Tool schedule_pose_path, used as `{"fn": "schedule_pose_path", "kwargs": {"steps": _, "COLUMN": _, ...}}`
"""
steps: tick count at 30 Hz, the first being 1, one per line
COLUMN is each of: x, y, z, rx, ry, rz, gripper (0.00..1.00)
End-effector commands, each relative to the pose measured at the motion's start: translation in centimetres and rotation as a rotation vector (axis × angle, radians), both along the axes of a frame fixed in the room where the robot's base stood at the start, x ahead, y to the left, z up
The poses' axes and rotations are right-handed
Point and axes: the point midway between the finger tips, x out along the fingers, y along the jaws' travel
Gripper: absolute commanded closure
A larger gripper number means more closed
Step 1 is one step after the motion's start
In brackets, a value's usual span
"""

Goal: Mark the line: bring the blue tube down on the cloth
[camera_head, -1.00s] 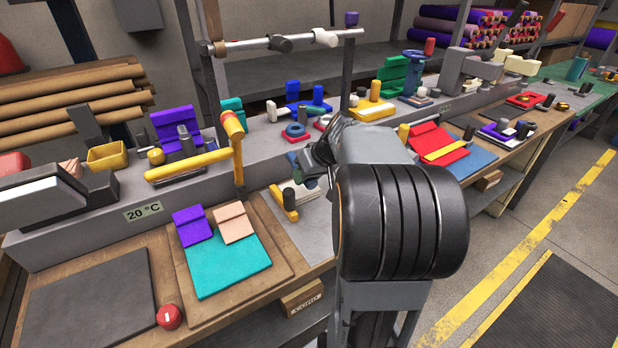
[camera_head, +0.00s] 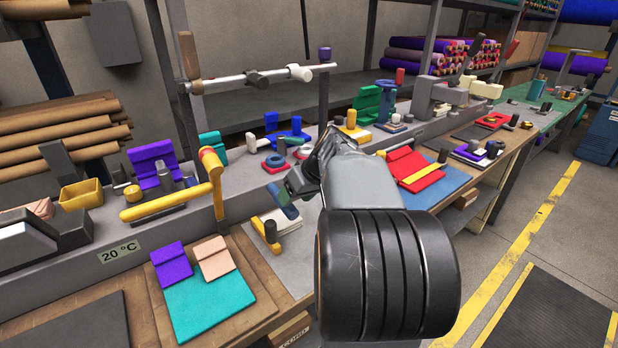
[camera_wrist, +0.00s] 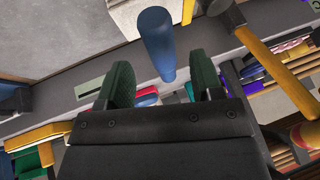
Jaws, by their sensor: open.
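A blue tube (camera_wrist: 157,42) shows in the wrist view just beyond my gripper (camera_wrist: 163,80), in line with the gap between the dark green fingers. The fingers are apart, with clear space on both sides of the tube. In the head view my gripper (camera_head: 288,196) is over the bench near a yellow-handled tool and pale sheets; its fingertips are partly hidden by my arm. A flat teal cloth (camera_head: 208,303) lies on a wooden board at lower left. Which cloth carries the line cannot be told.
A red cloth piece (camera_head: 415,172) lies on a blue mat to the right. A metal rail (camera_head: 262,77) spans the bench behind. Floor is free at right.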

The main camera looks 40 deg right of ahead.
Motion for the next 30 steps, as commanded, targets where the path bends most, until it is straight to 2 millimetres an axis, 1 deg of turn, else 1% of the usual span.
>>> {"fn": "schedule_pose_path", "kwargs": {"steps": 1, "x": -0.6, "y": -0.4, "z": 1.1, "rx": -0.002, "ry": -0.002, "rz": -0.003, "gripper": 0.4}}
{"fn": "schedule_pose_path", "kwargs": {"steps": 6, "x": -2.1, "y": -1.0, "z": 3.9, "rx": -0.001, "ry": -0.002, "rz": -0.003, "gripper": 0.4}}
{"fn": "schedule_pose_path", "kwargs": {"steps": 12, "x": -3.4, "y": -1.6, "z": 6.1, "rx": 0.0, "ry": -0.002, "rz": -0.002, "gripper": 0.4}}
{"fn": "schedule_pose_path", "kwargs": {"steps": 18, "x": -4.0, "y": -1.8, "z": 7.1, "rx": -0.001, "ry": -0.001, "rz": -0.001, "gripper": 0.4}}
{"fn": "schedule_pose_path", "kwargs": {"steps": 30, "x": -4.1, "y": -1.9, "z": 7.2, "rx": 0.0, "ry": 0.0, "rz": 0.0, "gripper": 0.4}}
